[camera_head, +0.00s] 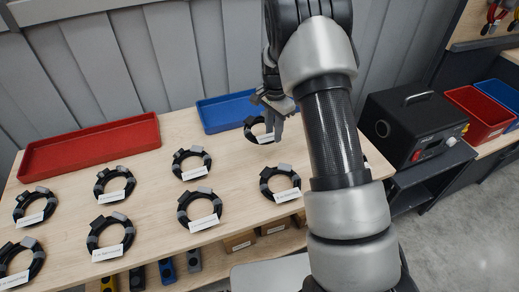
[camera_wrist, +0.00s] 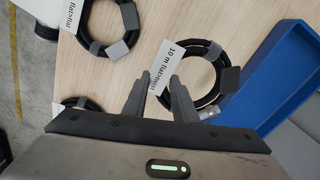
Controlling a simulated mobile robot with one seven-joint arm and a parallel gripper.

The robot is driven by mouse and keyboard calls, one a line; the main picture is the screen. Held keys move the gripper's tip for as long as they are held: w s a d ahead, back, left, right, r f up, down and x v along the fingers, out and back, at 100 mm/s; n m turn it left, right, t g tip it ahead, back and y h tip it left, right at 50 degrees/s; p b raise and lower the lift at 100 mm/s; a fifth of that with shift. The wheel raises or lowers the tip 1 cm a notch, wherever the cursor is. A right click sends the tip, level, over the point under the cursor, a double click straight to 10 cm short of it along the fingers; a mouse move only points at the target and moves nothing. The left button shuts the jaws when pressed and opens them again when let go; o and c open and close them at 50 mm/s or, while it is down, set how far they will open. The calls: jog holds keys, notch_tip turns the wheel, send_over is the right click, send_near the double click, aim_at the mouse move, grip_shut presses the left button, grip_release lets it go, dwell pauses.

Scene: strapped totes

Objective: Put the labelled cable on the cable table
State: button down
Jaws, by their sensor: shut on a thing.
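A black coiled cable (camera_head: 250,131) with a white label is at the back right of the wooden table (camera_head: 150,188), in front of the blue tray. My gripper (camera_head: 275,106) is shut on it and hides part of the coil. In the wrist view my gripper (camera_wrist: 160,88) has its fingers at the left side of this coil (camera_wrist: 229,80). Its label (camera_wrist: 170,66) seems to begin "10 m". Whether the coil touches the table I cannot tell. Several similar labelled coils (camera_head: 192,163) lie in rows on the table, with labels too small to read in the head view.
A red tray (camera_head: 90,147) lies along the table's back left, and a blue tray (camera_head: 225,112) stands at the back right. A black case (camera_head: 412,127) and red and blue bins (camera_head: 478,116) stand at the right. Boxes (camera_head: 240,241) sit below the table's front edge.

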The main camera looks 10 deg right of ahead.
jog(key=shift+w+f, duration=0.1)
jog(key=shift+f, duration=3.4)
jog(key=shift+f, duration=0.2)
jog(key=c, duration=1.4)
grip_release()
jog(key=shift+c, duration=0.2)
jog(key=shift+r, duration=0.1)
